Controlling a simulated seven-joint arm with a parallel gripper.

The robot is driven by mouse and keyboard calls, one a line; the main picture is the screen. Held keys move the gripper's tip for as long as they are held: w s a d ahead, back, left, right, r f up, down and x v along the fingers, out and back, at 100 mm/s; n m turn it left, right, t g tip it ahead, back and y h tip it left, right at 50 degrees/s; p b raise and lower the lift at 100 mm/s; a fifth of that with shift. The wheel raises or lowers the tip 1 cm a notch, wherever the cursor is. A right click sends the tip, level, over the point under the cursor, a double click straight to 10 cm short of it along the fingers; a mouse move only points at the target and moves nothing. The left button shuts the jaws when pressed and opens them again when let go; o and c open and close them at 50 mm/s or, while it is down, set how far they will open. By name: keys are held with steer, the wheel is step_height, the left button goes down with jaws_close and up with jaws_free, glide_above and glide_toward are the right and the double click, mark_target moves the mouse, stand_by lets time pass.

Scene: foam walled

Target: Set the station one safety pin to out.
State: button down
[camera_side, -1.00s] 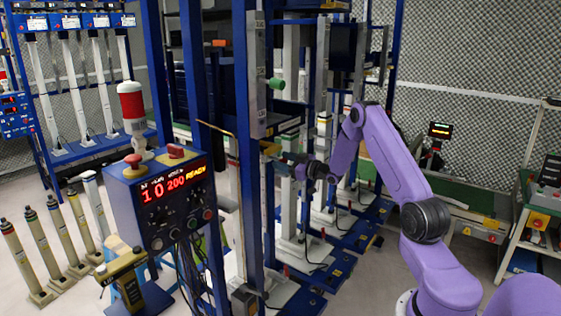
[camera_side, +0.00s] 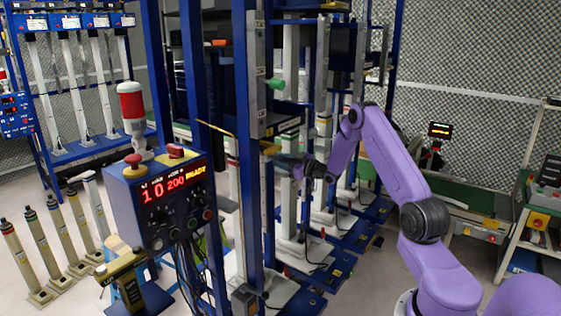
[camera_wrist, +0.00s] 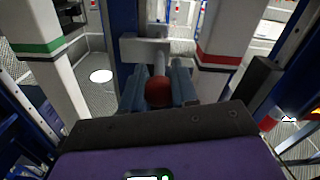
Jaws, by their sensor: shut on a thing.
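The safety pin shows in the wrist view as a red ball knob (camera_wrist: 158,92) on a grey shaft, in front of a pale bracket (camera_wrist: 145,48). My gripper (camera_wrist: 157,86) has its two blue-grey fingers on either side of the knob and is shut on the pin. In the side view my gripper (camera_side: 284,162) is at the blue upright of the front station, below a green knob (camera_side: 275,84). The red knob cannot be made out there. How far the pin sits in its hole is hidden.
A control box (camera_side: 160,200) with a lit red display and a red-and-white lamp (camera_side: 132,105) stands left of the station. Blue uprights (camera_side: 247,150) and white columns crowd my gripper. In the wrist view, columns with green and red bands flank it closely.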

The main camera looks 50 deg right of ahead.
steer(key=s, duration=0.8)
steer(key=c, duration=0.9)
jaws_free()
steer(key=shift+o, duration=0.2)
steer(key=shift+s, duration=0.1)
steer(key=s, duration=1.7)
steer(key=shift+s, duration=0.15)
